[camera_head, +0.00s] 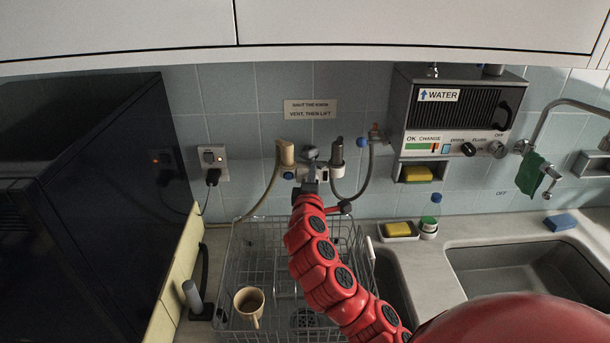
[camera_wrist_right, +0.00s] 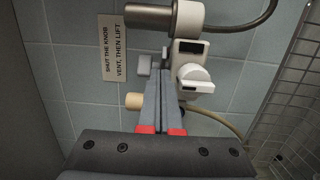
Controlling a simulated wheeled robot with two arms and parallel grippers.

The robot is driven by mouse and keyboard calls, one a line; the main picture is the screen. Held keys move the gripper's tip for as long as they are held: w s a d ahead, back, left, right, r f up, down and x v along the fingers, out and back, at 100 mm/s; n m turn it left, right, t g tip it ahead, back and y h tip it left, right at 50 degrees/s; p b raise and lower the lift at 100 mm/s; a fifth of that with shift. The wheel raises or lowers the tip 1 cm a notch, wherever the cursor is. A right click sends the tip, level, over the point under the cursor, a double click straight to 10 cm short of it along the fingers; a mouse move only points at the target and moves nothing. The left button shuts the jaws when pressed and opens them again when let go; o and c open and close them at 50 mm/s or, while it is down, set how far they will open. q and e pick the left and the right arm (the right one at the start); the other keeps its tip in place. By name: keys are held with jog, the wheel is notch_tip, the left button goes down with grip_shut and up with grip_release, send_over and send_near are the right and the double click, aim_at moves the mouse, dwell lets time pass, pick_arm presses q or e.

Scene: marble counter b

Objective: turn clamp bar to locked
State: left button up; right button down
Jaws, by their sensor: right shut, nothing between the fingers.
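A wall fitting with two hose handles stands below a small sign. A tan handle (camera_head: 285,153) is at its left and a dark handle (camera_head: 337,152) at its right. Between them is a grey knob-like part (camera_head: 310,153). I cannot tell for sure which part is the clamp bar. My right gripper (camera_head: 309,178) is in front of the fitting's middle and hides part of it. In the right wrist view, its fingers (camera_wrist_right: 162,76) are shut and empty, beside a white block with a round knob (camera_wrist_right: 194,75) and a small grey block (camera_wrist_right: 144,65). Contact is unclear. My left gripper is out of view.
The sign (camera_head: 310,109) reads about shutting the knob, venting, then lifting. A wire rack (camera_head: 262,262) with a tan mug (camera_head: 249,302) is below my right arm. A water unit (camera_head: 456,115) hangs at the right, above a sink (camera_head: 520,268). A dark cabinet (camera_head: 85,210) bounds the left.

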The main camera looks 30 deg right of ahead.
jog(key=shift+d, duration=0.1)
dwell(0.3)
jog(key=shift+d+r+y+p, duration=0.1)
jog(key=shift+d+y+p, duration=0.05)
jog(key=shift+y+p, duration=0.2)
jog(key=shift+s+d+n+t+p, duration=0.1)
jog(key=shift+n+t+p, duration=0.2)
jog(key=shift+n+t, duration=0.1)
